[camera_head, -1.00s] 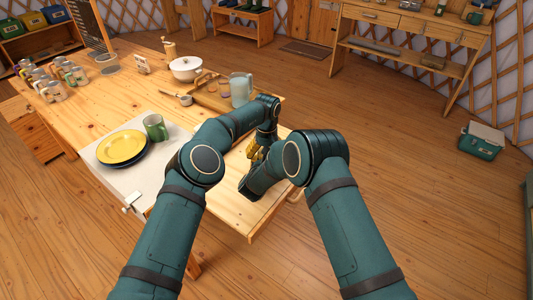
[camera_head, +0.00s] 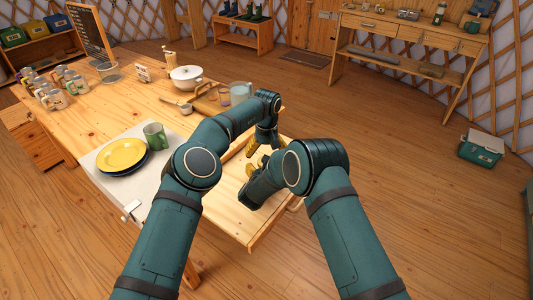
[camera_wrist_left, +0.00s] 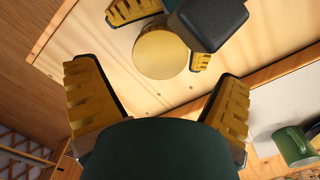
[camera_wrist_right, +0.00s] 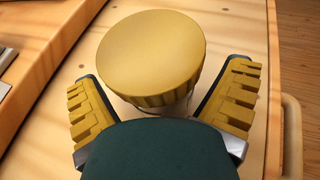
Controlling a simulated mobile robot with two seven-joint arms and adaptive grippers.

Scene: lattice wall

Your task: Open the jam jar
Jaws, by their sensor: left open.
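The jam jar has a round yellow lid (camera_wrist_right: 152,55) and stands on the wooden table; its pale body shows just under the lid in the right wrist view. My right gripper (camera_wrist_right: 165,88) is open, with one finger on each side of the jar; I cannot tell whether they touch it. In the left wrist view the lid (camera_wrist_left: 160,52) lies ahead of my left gripper's spread fingers, beside the right gripper's fingers and dark body. My left gripper (camera_head: 257,147) is open and empty, above the table near the jar. In the head view my arms largely hide the jar.
A yellow plate (camera_head: 122,154) on a dark plate and a green mug (camera_head: 155,136) stand on a pale mat to the left. Several jars stand far left.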

